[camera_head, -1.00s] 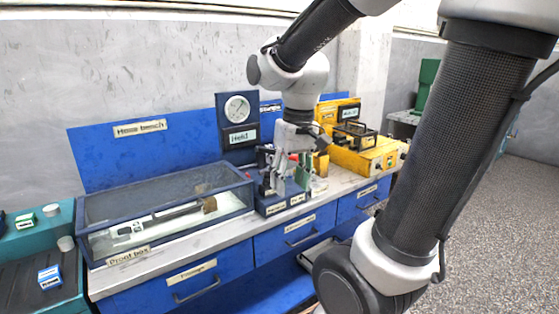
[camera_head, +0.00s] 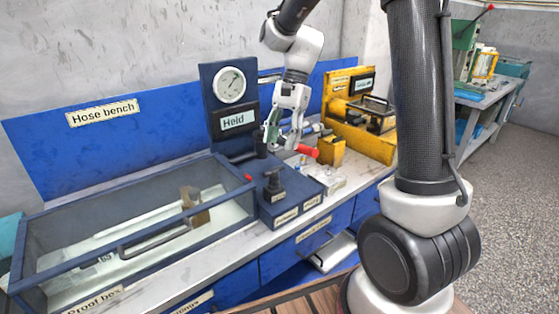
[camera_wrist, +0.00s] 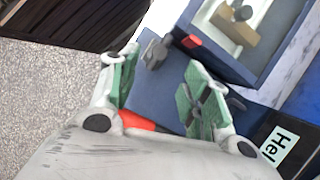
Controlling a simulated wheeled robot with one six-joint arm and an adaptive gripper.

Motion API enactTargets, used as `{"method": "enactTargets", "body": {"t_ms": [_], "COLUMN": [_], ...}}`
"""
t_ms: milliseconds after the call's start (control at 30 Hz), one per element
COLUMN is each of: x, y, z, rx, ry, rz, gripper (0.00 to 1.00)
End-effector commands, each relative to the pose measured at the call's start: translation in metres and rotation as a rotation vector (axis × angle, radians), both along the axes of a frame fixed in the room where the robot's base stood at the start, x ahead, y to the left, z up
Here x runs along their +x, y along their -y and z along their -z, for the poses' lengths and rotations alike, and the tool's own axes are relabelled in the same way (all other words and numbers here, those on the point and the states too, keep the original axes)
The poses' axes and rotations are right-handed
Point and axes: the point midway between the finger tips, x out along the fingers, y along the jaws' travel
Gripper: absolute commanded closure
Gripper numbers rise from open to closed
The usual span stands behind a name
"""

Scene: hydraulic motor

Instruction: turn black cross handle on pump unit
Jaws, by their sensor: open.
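The blue pump unit (camera_head: 299,190) stands on the bench, with a black handle (camera_head: 272,182) upright on its top; this also shows beyond the fingers in the wrist view (camera_wrist: 155,52). A dark cross shape (camera_wrist: 212,104) lies against the inner side of the right finger in the wrist view; I cannot tell if it touches. My gripper (camera_head: 281,140) is open above the back of the pump unit, its green-padded fingers apart. In the wrist view the gripper (camera_wrist: 160,75) has nothing clamped between its fingertips. A red grip (camera_head: 308,151) shows just right of the fingers.
The glass-topped proof box (camera_head: 120,248) stands left of the pump unit. A gauge panel (camera_head: 229,100) marked "Held" rises behind. A yellow unit (camera_head: 365,140) stands to the right. The bench front has blue drawers (camera_head: 307,240). Open floor lies at the right.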

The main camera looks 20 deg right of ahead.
Motion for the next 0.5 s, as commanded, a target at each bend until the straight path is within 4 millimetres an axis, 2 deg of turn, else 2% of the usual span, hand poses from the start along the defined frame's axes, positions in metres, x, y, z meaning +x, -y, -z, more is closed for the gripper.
{"method": "enactTargets", "body": {"t_ms": [167,500], "x": [-0.003,-0.014], "y": [-0.002,-0.019], "z": [0.006,0.056], "rx": [-0.009,-0.01], "ry": [-0.019,-0.019], "rz": [0.038,0.038], "gripper": [0.52,0.52]}}
